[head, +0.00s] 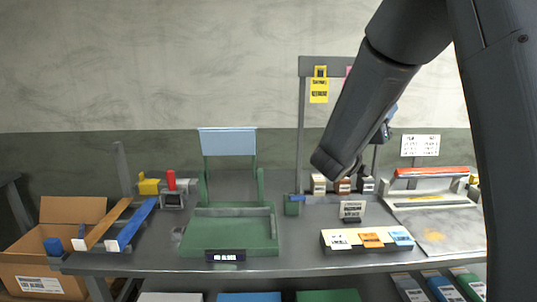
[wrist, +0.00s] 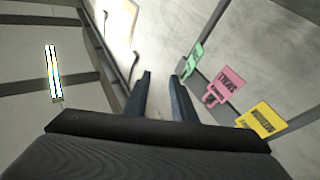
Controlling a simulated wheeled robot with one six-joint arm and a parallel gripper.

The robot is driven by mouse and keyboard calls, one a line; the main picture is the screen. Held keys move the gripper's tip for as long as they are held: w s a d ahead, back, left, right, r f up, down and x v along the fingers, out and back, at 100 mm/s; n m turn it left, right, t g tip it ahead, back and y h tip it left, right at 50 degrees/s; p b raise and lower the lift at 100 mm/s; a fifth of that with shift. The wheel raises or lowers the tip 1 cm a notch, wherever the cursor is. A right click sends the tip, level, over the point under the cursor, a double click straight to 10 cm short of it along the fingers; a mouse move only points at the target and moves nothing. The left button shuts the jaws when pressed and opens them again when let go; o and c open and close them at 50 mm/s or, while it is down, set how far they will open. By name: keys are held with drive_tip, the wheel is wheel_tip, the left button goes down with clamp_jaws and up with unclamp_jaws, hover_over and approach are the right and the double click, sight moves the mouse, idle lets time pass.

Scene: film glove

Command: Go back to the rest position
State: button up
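My arm rises across the right of the head view, with its dark forearm angled down to the left above the bench. My gripper is mostly hidden behind the forearm there. In the wrist view my gripper (wrist: 161,75) has its two dark fingers apart, with nothing between them. The fingers are up in the air, with a pale wall behind them.
A grey bench (head: 330,262) carries a green fixture (head: 232,232), a block with three cards (head: 367,238) and a red-handled sealer (head: 433,172). A yellow tag (head: 319,90) hangs from a grey post frame. Pink (wrist: 226,85) and green (wrist: 193,61) tags are right of the fingers.

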drive_tip(key=s+a+f+n+g+y, duration=0.1)
drive_tip(key=a+f+n+y, duration=0.1)
drive_tip(key=a+f+y, duration=0.3)
drive_tip(key=s+a+f+n+g+y, duration=0.15)
drive_tip(key=f+y, duration=0.25)
drive_tip(key=f, duration=0.4)
drive_tip(key=s+a+f+n+y, duration=0.1)
drive_tip(key=a+f+n+y, duration=0.25)
drive_tip(key=f+y, duration=0.2)
drive_tip(key=s+a+f+g, duration=0.1)
drive_tip(key=s+f+g, duration=0.4)
drive_tip(key=s, duration=0.8)
drive_tip(key=s+a+f+g+y, duration=0.1)
drive_tip(key=s+f+g, duration=0.5)
drive_tip(key=s, duration=0.7)
wheel_tip(320, 180, down, 2)
drive_tip(key=shift+s+f, duration=0.1)
drive_tip(key=shift+s, duration=0.2)
